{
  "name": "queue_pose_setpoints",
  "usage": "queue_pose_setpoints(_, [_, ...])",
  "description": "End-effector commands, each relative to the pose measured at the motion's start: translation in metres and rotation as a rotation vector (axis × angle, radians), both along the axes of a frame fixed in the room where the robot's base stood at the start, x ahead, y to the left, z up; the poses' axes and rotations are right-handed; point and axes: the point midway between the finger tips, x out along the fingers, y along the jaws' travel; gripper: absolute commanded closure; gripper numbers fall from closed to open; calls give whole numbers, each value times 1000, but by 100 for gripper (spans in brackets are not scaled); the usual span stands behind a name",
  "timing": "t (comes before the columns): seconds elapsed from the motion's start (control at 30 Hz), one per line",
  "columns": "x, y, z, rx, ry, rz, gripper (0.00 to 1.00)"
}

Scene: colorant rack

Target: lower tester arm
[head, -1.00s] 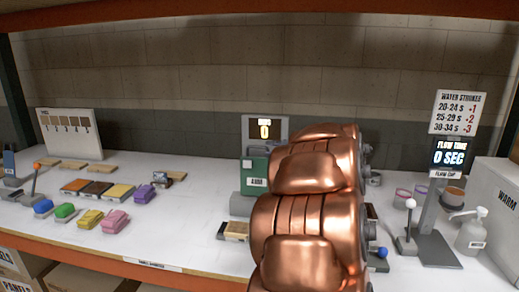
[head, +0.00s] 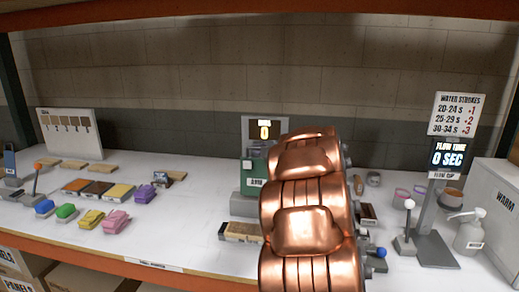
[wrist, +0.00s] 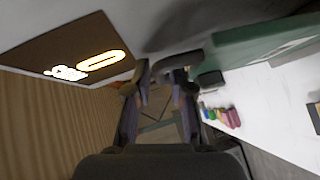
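The tester is a green machine (head: 254,166) with a grey display panel (head: 264,129) reading 0. It stands at the middle of the bench in the head view, its right side hidden behind my copper arm. In the wrist view its display (wrist: 98,60) is close at upper left and its green body (wrist: 255,45) at upper right. A dark grey rounded bar (wrist: 178,58), perhaps the tester arm, lies at my fingertips. My gripper (wrist: 162,84) has its fingers apart with a gap between them. I cannot tell whether they touch the bar. The head view hides my gripper.
Sponges in several colours, such as a pink one (head: 116,221), and coloured blocks (head: 98,188) lie on the left. A wood-topped block (head: 240,231) sits before the tester.

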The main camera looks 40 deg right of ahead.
Motion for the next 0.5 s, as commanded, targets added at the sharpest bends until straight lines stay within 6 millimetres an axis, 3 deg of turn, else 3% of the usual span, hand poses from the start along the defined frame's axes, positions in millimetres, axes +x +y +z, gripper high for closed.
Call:
queue_pose_setpoints(0.2, [0, 0, 0, 0, 0, 0, 79])
queue_pose_setpoints(0.4, [0, 0, 0, 0, -1, 0, 100])
queue_pose_setpoints(0.5, [0, 0, 0, 0, 0, 0, 100])
